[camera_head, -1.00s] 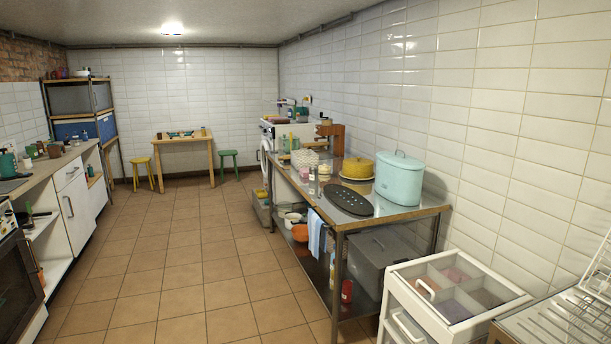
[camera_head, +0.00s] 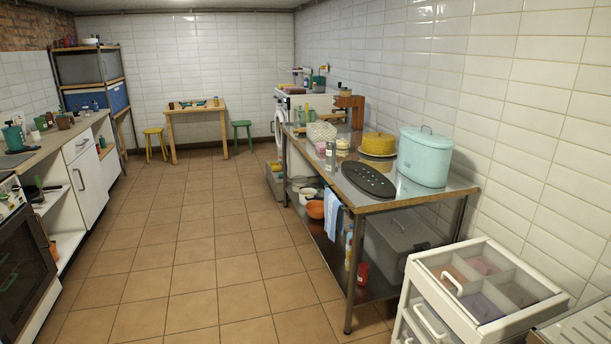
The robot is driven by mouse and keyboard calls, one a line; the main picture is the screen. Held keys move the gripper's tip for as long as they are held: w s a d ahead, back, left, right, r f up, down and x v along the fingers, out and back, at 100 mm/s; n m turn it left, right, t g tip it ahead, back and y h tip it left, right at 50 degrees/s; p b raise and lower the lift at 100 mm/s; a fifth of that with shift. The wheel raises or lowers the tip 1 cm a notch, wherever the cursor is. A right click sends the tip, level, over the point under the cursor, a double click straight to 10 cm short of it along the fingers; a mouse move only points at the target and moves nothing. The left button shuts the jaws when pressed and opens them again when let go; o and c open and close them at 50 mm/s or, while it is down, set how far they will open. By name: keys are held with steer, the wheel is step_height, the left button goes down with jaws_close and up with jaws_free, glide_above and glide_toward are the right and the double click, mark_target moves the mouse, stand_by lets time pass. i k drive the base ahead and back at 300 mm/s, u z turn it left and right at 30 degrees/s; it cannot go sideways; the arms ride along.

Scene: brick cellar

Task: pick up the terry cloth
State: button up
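A light blue cloth (camera_head: 333,215) with stripes hangs at the front left edge of the steel table (camera_head: 408,203). Several flat, cloth-like pieces lie in the divided top of the white drawer unit (camera_head: 408,300) at the lower right: a reddish one (camera_head: 447,274), a pink one (camera_head: 479,264), a purple one (camera_head: 482,306) and a dark mauve one (camera_head: 516,293). I cannot tell from here which of these is terry cloth. My gripper is not in view.
The tiled floor (camera_head: 205,250) is clear down the middle. A counter with an oven (camera_head: 20,260) lines the left. The steel table carries a turquoise pot (camera_head: 425,158), a yellow lidded dish (camera_head: 378,144) and a black board (camera_head: 368,180). A wooden table (camera_head: 195,110) stands at the back.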

mark_target(321, 146)
steer(key=u, duration=0.15)
steer(key=i, duration=1.6)
steer(key=u, duration=0.4)
steer(key=i, duration=0.8)
steer(key=u, duration=0.35)
steer(key=i, duration=1.55)
steer(key=u, duration=0.25)
